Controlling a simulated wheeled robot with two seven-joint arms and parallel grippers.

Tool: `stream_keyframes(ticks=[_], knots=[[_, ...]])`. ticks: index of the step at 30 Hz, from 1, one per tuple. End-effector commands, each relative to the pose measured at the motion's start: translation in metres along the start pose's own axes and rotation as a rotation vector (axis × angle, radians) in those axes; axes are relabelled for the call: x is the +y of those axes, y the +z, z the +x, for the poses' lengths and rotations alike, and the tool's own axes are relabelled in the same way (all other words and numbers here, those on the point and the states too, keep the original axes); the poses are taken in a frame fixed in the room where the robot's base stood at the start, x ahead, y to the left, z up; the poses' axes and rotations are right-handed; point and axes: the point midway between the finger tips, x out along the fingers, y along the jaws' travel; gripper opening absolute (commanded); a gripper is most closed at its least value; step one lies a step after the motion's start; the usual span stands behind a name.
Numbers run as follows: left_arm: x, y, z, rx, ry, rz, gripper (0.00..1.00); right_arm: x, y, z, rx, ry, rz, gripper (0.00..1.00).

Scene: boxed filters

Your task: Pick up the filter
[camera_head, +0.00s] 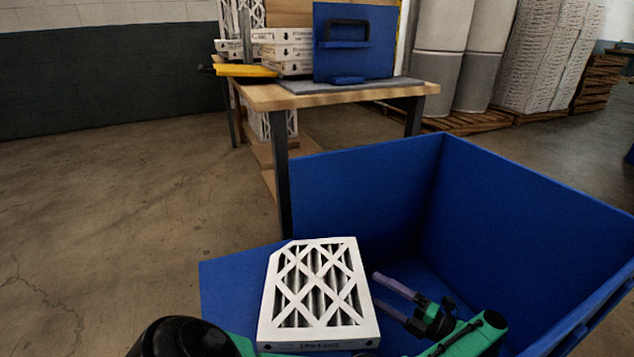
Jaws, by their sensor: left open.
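The filter (318,290) is a flat white panel with a diamond lattice over dark pleats, seen at the bottom middle of the head view. It lies tilted over the near left part of a large blue bin (522,215); what supports it is hidden.
A wooden table (385,92) behind the bin holds a blue panel with a black handle (345,62), stacked white filter boxes (285,51) and a yellow tool (246,71). Wrapped stacks (553,50) stand on pallets at the back right. The floor at left is clear.

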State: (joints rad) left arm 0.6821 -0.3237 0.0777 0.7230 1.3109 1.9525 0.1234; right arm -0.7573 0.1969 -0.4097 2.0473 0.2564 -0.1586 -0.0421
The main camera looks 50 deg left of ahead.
Motion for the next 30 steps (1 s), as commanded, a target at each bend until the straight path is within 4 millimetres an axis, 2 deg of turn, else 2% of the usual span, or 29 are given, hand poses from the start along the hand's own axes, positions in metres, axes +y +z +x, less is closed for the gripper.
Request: stream_keyframes(ticks=[1,3,9,13,17,24,26,30], knots=[[-0.014,0.001,0.000,0.000,0.000,0.000,0.91,0.003,0.014,0.005,0.030,-0.003,0.010,0.00],[-0.017,0.001,0.001,0.000,0.000,0.000,0.91,0.002,0.015,0.005,0.065,-0.006,0.020,0.00],[-0.011,0.000,0.021,0.002,0.001,0.000,0.91,-0.005,-0.001,-0.003,0.066,-0.008,0.018,0.00],[-0.009,-0.001,0.049,0.003,0.003,0.001,0.91,-0.010,-0.013,-0.009,0.047,-0.010,0.011,0.00],[-0.012,0.000,0.071,0.001,0.001,-0.001,0.91,-0.011,-0.017,-0.011,0.033,-0.011,0.008,0.00],[-0.014,0.000,0.075,-0.001,-0.001,0.000,0.91,-0.011,-0.017,-0.010,0.030,-0.011,0.007,0.00],[-0.014,0.000,0.075,-0.001,-0.001,0.000,0.72,-0.011,-0.017,-0.010,0.030,-0.011,0.007,0.00],[-0.014,0.000,0.075,-0.001,-0.001,0.000,0.19,-0.011,-0.017,-0.010,0.031,-0.011,0.007,0.00]])
